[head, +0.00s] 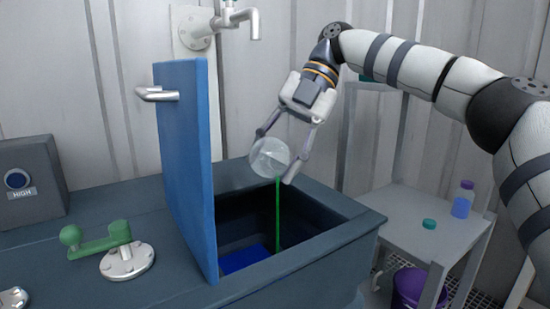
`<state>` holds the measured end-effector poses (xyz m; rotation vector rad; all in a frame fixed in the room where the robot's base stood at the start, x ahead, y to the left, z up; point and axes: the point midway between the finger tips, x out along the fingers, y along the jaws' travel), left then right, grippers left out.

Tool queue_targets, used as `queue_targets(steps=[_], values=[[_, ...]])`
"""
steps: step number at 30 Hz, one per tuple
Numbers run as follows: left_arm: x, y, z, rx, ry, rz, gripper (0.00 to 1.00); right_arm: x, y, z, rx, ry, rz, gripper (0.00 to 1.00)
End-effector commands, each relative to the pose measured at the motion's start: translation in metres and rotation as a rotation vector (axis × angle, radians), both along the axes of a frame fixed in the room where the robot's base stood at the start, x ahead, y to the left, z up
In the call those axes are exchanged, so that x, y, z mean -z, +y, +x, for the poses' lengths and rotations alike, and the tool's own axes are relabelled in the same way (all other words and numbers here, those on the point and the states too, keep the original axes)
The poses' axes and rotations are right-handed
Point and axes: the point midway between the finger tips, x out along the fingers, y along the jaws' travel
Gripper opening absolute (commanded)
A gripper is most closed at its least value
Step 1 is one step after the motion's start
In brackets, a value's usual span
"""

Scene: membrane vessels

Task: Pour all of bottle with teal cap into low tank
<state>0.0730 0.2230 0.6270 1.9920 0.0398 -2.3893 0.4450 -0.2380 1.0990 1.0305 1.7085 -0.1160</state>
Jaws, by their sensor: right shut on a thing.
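My right gripper (279,157) is shut on a clear bottle (268,157), which is tipped over above the open tank (330,236). A thin green stream (278,215) falls straight down from the bottle into the tank opening. The bottle's round end faces me; how much liquid is left in it I cannot tell. A teal cap (429,224) lies loose on the grey side table (405,222). The tank's blue lid (184,165) stands open and upright on the left. A blue patch (244,259) shows low inside the tank. My left gripper is out of view.
A bottle with a purple cap and blue liquid (462,200) stands on the side table. A purple bucket (408,286) is below. A green-handled valve (100,245), a grey box marked HIGH (29,183) and a wall tap (240,17) are around the tank.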

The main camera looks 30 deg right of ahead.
Motion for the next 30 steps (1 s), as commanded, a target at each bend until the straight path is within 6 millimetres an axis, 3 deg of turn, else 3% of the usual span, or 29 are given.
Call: queue_targets(steps=[14, 16, 30], values=[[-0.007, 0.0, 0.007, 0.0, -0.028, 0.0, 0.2, -0.004, 0.001, -0.003, 0.0, -0.036, -0.023, 0.12], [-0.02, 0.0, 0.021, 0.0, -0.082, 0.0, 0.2, -0.008, 0.002, -0.009, -0.001, -0.111, -0.067, 0.12], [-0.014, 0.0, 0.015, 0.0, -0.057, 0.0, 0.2, 0.04, 0.015, -0.021, -0.008, -0.683, -0.497, 0.12]])
